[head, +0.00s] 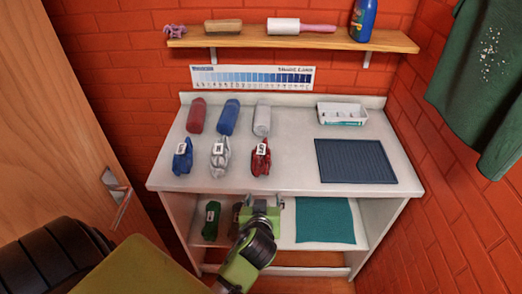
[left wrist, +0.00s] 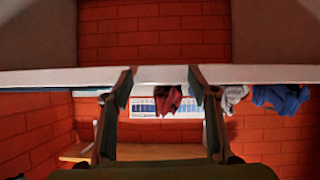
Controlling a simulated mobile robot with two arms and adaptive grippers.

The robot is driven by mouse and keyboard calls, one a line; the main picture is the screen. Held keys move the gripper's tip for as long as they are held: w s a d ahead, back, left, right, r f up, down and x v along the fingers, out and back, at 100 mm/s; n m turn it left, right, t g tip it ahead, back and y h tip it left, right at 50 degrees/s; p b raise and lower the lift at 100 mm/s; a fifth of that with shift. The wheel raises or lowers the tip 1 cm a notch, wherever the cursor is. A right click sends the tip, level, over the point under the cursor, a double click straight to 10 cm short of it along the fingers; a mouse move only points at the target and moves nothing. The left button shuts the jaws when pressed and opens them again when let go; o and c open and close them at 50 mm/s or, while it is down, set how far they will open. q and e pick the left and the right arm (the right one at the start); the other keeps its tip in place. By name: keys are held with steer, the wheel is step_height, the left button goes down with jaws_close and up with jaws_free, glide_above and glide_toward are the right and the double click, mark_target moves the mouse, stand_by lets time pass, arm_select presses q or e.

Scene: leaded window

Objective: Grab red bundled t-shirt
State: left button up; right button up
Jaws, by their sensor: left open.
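The red bundled t-shirt (head: 261,157), with a white tag, sits near the front of the white table, right of a grey-white bundle (head: 220,158) and a blue bundle (head: 182,158). My left gripper (head: 262,205) is open and empty at the table's front edge, just below the red bundle in the head view. The left wrist view appears upside down. There the red bundle (left wrist: 167,103) shows between the two open fingers (left wrist: 160,95), beyond them and apart from them. The grey-white and blue bundles are to its right there. My right gripper is not in view.
A red roll (head: 196,116), a blue roll (head: 229,117) and a grey roll (head: 262,118) lie behind the bundles. A dark ribbed mat (head: 356,162) and a white tray (head: 342,114) are at right. A green bundle (head: 211,221) and teal cloth (head: 324,220) occupy the lower shelf.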

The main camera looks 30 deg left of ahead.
arm_select(q)
steer(key=n+t+y, duration=0.1)
steer(key=n+y, duration=0.1)
glide_toward(261, 166)
steer(key=x, duration=0.4)
steer(key=p+x, duration=0.2)
steer(key=x, duration=0.5)
steer(key=shift+w+a, duration=0.1)
steer(key=shift+w, duration=0.05)
steer(key=shift+p+x, duration=1)
steer(key=shift+x, duration=1.5)
steer(key=shift+w+a+f, duration=0.2)
steer(key=shift+w+a, duration=0.1)
steer(key=c, duration=1)
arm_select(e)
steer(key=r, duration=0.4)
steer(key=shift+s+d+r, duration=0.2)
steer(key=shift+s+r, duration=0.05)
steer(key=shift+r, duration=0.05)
